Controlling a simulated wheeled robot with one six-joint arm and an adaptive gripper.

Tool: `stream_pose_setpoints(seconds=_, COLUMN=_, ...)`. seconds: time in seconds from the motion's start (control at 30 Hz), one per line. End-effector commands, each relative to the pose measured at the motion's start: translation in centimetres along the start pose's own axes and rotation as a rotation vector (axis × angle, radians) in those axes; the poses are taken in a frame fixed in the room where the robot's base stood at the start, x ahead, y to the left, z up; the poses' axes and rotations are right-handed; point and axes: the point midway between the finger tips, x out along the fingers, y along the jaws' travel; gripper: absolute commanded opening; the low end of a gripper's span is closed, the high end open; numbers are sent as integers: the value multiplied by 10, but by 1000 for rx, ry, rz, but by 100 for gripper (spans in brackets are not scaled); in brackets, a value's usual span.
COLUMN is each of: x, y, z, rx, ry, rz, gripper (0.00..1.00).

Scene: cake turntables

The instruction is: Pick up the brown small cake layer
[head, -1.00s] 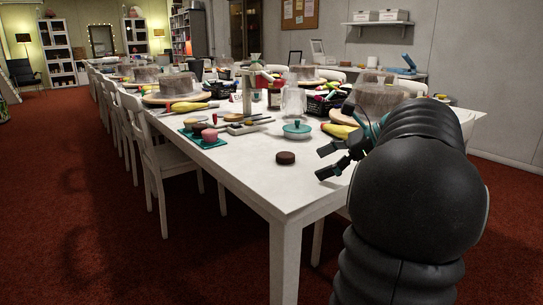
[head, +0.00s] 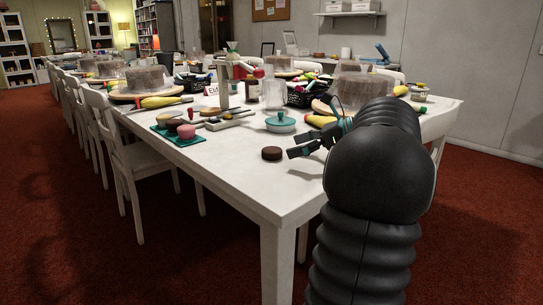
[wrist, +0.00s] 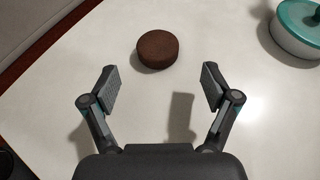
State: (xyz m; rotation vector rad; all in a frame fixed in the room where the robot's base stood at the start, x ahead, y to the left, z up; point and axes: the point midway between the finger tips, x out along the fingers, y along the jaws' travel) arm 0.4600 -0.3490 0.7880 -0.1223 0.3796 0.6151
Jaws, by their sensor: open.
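The brown small cake layer (head: 271,153) is a low dark round disc lying flat on the white table near its front corner. In the wrist view the cake layer (wrist: 158,49) lies beyond my fingertips, about centred between them and not touched. My gripper (head: 310,143) is open and empty, just right of the cake layer in the head view. In the wrist view both fingers of the gripper (wrist: 160,88) are spread wide, with bare table between them.
A teal-lidded glass dish (head: 281,122) stands behind the cake layer; the dish (wrist: 298,30) is at upper right in the wrist view. A teal mat (head: 178,136) with small cakes lies to the left. The white table (head: 235,180) is clear around the cake layer.

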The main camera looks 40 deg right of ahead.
Motion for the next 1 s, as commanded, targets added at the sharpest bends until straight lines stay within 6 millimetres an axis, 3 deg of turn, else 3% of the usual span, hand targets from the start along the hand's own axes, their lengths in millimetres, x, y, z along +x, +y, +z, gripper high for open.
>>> stream_pose_setpoints(seconds=0.17, x=10, y=1, z=1, rx=-1, ry=0, rz=4, gripper=87)
stream_pose_setpoints(seconds=0.5, x=52, y=4, z=4, rx=-1, ry=0, rz=5, gripper=87)
stream_pose_setpoints(seconds=0.77, x=55, y=3, z=5, rx=-1, ry=0, rz=3, gripper=87)
stream_pose_setpoints(seconds=0.93, x=55, y=3, z=5, rx=-1, ry=0, rz=3, gripper=44)
stream_pose_setpoints(seconds=1.0, x=55, y=3, z=5, rx=-1, ry=0, rz=3, gripper=41)
